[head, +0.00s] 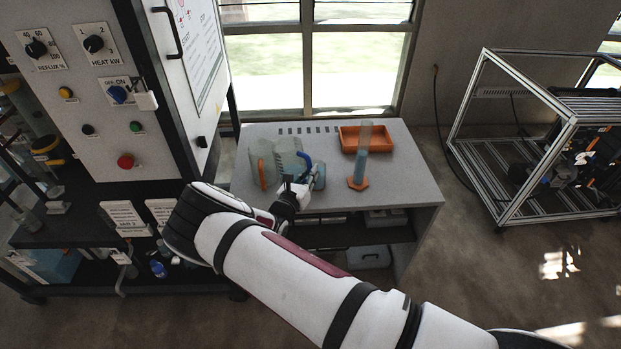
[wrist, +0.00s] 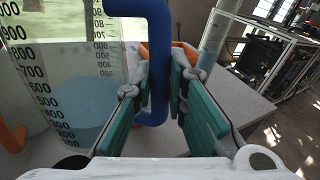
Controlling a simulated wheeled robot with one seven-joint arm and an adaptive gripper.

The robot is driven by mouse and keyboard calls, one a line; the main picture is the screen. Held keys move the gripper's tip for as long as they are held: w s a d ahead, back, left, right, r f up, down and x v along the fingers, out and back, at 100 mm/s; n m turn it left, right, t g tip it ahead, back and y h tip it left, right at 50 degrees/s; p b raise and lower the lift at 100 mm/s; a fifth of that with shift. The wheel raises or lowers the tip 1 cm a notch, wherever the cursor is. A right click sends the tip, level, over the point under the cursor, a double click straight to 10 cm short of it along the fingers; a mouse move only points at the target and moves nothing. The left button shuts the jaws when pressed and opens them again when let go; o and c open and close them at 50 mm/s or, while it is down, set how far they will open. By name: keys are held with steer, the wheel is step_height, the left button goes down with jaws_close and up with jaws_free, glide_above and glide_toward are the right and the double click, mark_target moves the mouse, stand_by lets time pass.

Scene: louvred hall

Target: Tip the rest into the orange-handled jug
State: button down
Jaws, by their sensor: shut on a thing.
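The orange-handled jug (head: 256,153) is a clear vessel at the table's left, its orange handle (wrist: 10,136) at the left edge of the wrist view. A clear blue-handled jug (head: 287,150) stands close beside it on the right and looks upright. In the wrist view the blue handle (wrist: 158,60) passes between the teal finger pads of my gripper (wrist: 166,100), which is shut on it. I cannot tell if the blue-handled jug touches the table.
A measuring cylinder with blue liquid (head: 360,168) stands on an orange foot, right of my gripper. An orange tray (head: 350,146) lies behind it. The grey table (head: 408,180) is clear at right. A control cabinet (head: 150,120) stands close on the left; a metal frame (head: 478,130) stands far right.

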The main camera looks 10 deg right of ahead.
mark_target(309, 161)
step_height(309, 161, up, 5)
steer(key=n+g, duration=0.1)
steer(key=n, duration=0.2)
steer(key=shift+w+a+f, duration=0.1)
steer(key=shift+w+f, duration=0.05)
steer(key=w+r+n+b, duration=0.1)
steer(key=w+a+r+n+g+b, duration=0.1)
steer(key=shift+a+r+b, duration=0.2)
steer(key=shift+a+b, duration=0.1)
steer(key=shift+b, duration=0.05)
steer(key=w+a+r+n+g+h+b, duration=0.1)
steer(key=w+a+r+n+b, duration=0.2)
steer(key=r+b, duration=0.1)
steer(key=shift+w+a+r+n+g, duration=0.2)
steer(key=shift+r+n+g, duration=0.1)
steer(key=shift+r, duration=0.2)
steer(key=shift+w+a+r+n+b, duration=0.1)
steer(key=shift+a+r+n+b, duration=0.3)
steer(key=shift+r, duration=0.1)
